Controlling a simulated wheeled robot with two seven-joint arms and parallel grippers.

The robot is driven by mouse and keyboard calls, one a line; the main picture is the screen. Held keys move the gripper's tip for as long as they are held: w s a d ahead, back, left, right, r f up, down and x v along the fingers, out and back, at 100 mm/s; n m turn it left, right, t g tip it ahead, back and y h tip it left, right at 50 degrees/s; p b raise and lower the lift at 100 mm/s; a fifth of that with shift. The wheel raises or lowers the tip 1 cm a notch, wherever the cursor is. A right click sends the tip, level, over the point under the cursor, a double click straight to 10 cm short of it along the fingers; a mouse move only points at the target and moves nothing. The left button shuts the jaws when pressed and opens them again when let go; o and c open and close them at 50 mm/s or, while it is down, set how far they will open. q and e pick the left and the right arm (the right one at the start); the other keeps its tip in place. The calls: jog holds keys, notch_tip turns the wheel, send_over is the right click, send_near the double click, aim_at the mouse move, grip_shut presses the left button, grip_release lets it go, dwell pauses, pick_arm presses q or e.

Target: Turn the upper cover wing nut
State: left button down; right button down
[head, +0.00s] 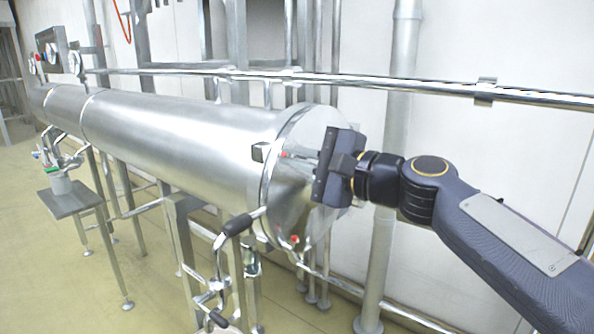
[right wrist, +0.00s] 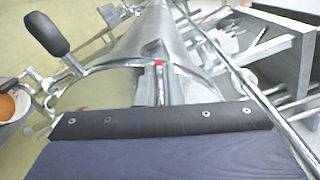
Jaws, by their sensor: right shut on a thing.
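A long shiny steel cylinder (head: 175,125) lies level on legs, with a round cover (head: 300,200) on its near end. The upper cover wing nut (head: 284,154) shows as a small red-tipped part at the cover's upper rim; its red tip also shows in the right wrist view (right wrist: 158,62). My right gripper (head: 298,156) reaches in from the right, up against the cover, and is shut on the wing nut. The grip itself is small and partly hidden by the dark gripper body. My left gripper is not in view.
A lower red-tipped fitting (head: 294,239) sits on the cover's bottom rim. A crank with a black handle (head: 238,225) sticks out at the lower left; the handle looms in the right wrist view (right wrist: 45,35). A horizontal pipe (head: 420,86) runs behind my arm, before a vertical pipe (head: 388,245).

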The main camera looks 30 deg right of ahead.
jog(key=shift+a+f+n+b, duration=0.1)
jog(key=shift+f+n+b, duration=0.15)
jog(key=shift+n+b, duration=0.9)
jog(key=shift+f+n+b, duration=0.2)
jog(key=shift+n+b, duration=0.65)
jog(key=shift+n, duration=0.6)
jog(key=c, duration=1.6)
grip_release()
jog(key=shift+s, duration=0.1)
jog(key=v, duration=0.7)
jog(key=shift+s+d, duration=0.2)
jog(key=shift+s, duration=0.1)
